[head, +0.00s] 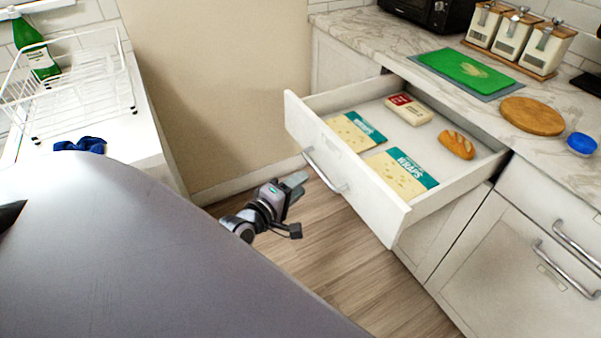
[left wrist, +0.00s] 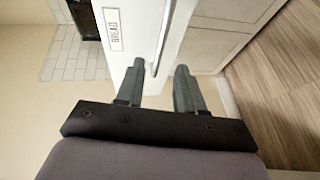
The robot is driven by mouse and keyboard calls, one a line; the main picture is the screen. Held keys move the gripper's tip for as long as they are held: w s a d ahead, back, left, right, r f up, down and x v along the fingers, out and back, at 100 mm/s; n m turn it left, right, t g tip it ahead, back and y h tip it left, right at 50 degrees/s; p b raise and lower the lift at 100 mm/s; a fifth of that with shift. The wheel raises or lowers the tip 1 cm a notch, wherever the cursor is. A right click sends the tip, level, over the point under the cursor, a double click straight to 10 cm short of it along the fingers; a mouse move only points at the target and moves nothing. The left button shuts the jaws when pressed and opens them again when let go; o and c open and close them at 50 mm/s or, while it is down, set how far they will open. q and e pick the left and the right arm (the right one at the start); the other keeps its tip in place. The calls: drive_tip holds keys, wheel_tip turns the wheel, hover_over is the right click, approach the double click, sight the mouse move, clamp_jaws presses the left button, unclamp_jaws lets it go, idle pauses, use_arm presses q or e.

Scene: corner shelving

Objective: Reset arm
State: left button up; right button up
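My left gripper (head: 294,182) is in front of the open drawer (head: 290,122), low and near the drawer's handle (head: 326,172). In the left wrist view its two fingers (left wrist: 158,88) are apart with nothing between them, and the drawer front with a label reading "BREAD" (left wrist: 113,29) is just beyond them. The handle (left wrist: 165,38) runs past the fingertips there and appears apart from them. My right gripper is not in view.
The counter bears a green board (head: 465,70) and a round wooden board (head: 532,115). A dish rack (head: 70,95) stands at left. Floor (head: 350,260) is clear.

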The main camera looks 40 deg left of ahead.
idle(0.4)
use_arm(q)
drive_tip(key=s+d+f+m+g+h, duration=0.1)
drive_tip(key=s+d+f+m+g, duration=0.1)
drive_tip(key=s+d+f+m, duration=0.2)
drive_tip(key=s+d+f+m+g+h, duration=0.1)
drive_tip(key=s+d+f+m+g, duration=0.2)
drive_tip(key=s+d+m, duration=0.6)
drive_tip(key=s+f+m, duration=0.1)
drive_tip(key=s+m, duration=0.3)
drive_tip(key=m, duration=0.2)
drive_tip(key=shift+d+f+m+g+p, duration=0.25)
drive_tip(key=shift+d+m+g+p, duration=0.05)
drive_tip(key=shift+d+p, duration=0.05)
